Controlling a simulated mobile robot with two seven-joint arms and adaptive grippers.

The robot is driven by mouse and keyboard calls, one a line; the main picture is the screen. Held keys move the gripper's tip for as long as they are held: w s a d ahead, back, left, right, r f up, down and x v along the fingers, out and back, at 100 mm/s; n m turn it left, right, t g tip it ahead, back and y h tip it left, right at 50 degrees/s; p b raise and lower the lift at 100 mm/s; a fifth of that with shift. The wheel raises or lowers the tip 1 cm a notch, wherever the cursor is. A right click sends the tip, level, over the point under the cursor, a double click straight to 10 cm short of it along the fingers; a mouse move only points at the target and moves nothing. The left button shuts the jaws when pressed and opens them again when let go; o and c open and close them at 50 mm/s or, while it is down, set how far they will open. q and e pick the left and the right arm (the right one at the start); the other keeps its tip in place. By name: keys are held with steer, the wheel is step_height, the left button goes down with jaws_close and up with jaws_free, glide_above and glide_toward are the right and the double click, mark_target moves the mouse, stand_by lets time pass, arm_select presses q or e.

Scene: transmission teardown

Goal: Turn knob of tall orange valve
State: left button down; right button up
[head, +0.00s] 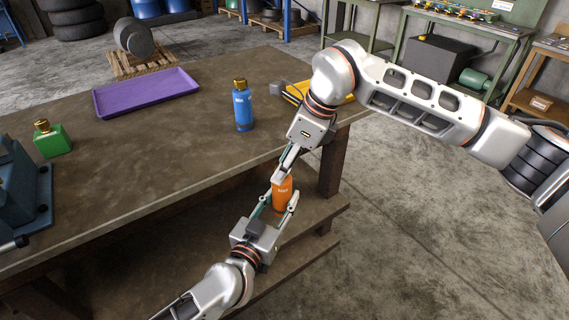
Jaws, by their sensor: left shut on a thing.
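The tall orange valve (283,190) is a bottle-like orange body with a white label. It is held upright in front of the workbench's near edge, above the lower shelf. My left gripper (279,203) comes from below with its fingers on both sides of the orange body, shut on it. My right gripper (281,173) points down from above, its fingertips at the top of the valve. The knob is hidden behind the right fingers, so I cannot tell whether they grip it.
A blue bottle (243,108) with a gold cap, a green bottle (52,139), a purple tray (146,93) and a yellow tray (300,92) are on the workbench (190,145). A blue-grey machine (22,190) is at left. The table's middle is clear.

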steer(key=c, duration=1.1)
steer(key=shift+m, duration=0.3)
steer(key=m+t, duration=0.1)
steer(key=m, duration=0.1)
steer(key=m+t+h, duration=0.1)
steer(key=m, duration=0.2)
steer(key=shift+s+a+r+m, duration=0.1)
steer(key=shift+m, duration=0.2)
steer(key=m+h, duration=0.1)
steer(key=m, duration=0.2)
steer(key=m+t+h, duration=0.1)
steer(key=m, duration=0.2)
steer(key=shift+m+h, duration=0.3)
